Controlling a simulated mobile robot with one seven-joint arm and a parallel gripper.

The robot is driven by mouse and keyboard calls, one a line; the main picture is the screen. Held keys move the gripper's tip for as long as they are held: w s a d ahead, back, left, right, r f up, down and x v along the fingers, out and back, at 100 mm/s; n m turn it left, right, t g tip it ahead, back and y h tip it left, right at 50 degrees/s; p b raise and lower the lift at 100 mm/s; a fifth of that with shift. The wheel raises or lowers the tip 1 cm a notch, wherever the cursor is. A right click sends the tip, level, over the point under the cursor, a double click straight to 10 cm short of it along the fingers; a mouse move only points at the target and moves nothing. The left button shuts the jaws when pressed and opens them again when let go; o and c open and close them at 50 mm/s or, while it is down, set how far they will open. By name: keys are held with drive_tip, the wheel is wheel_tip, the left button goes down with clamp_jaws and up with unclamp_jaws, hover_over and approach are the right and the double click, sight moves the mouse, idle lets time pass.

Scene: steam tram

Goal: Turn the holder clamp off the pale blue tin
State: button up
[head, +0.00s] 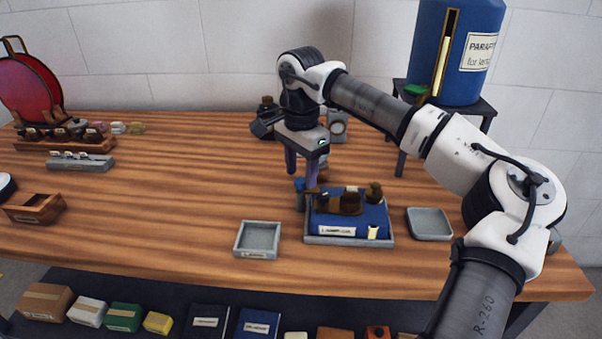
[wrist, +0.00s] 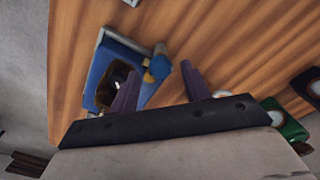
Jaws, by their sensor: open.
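A blue tin-like block (head: 372,219) with a pale label on its front lies in a shallow grey tray (head: 350,241). It looks lighter blue in the wrist view (wrist: 100,66). Brown fittings (head: 350,203) sit on its top; I cannot tell for sure which is the holder clamp. A small blue and brown post (head: 299,188) stands at the tray's back left corner; it shows between my fingers in the wrist view (wrist: 158,68). My gripper (head: 302,174) points down, open, above this post. One finger hides part of the block in the wrist view. I see no contact.
An empty square tray (head: 257,240) lies left of the block and a grey dish (head: 429,223) right of it. A blue paraffin drum (head: 455,60) on a dark stand is behind right. Dark items (head: 268,120) stand behind my gripper. The table's middle left is clear.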

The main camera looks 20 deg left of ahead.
drive_tip(key=shift+f, duration=0.8)
drive_tip(key=c, duration=1)
